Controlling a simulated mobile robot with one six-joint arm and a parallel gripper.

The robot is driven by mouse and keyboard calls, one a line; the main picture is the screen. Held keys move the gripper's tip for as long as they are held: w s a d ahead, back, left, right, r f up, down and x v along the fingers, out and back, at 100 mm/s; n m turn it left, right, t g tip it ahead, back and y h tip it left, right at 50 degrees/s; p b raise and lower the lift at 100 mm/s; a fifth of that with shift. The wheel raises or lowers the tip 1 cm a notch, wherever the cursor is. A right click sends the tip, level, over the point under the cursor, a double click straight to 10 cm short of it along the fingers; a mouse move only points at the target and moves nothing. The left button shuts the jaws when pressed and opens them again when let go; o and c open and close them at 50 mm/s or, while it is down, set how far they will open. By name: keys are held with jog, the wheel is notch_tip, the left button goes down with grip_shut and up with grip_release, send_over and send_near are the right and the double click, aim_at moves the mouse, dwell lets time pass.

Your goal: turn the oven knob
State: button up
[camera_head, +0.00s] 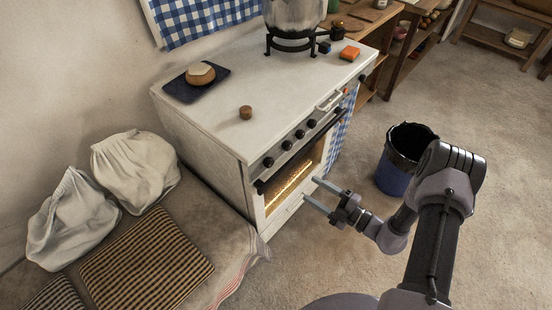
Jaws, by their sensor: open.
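The white oven (222,148) stands against the wall, its front facing right and down in the picture. A row of several dark round knobs (287,145) runs along the front panel below the top's edge. The oven door below has a black handle bar and a window that glows orange (290,186). My gripper (311,190) is open, with its two light fingers pointing toward the oven front. It is in front of the lower door area, below the knobs. Nothing shows between the fingers. Whether a fingertip touches the door I cannot tell.
A metal pot (295,14) sits on a burner stand on the oven top. A dark blue bin (394,172) stands on the floor to the right, near my arm. A bench with cushions (147,262) and white sacks (135,163) is at left.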

notch_tip(320, 180, down, 2)
jog(key=m, duration=0.2)
jog(key=t+b, duration=0.1)
jog(key=b, duration=0.3)
send_near(271, 165)
jog(key=shift+h, duration=0.3)
jog(key=x, duration=0.8)
jog(key=shift+w+a+r, duration=0.1)
jog(key=shift+a+r, duration=0.1)
grip_shut()
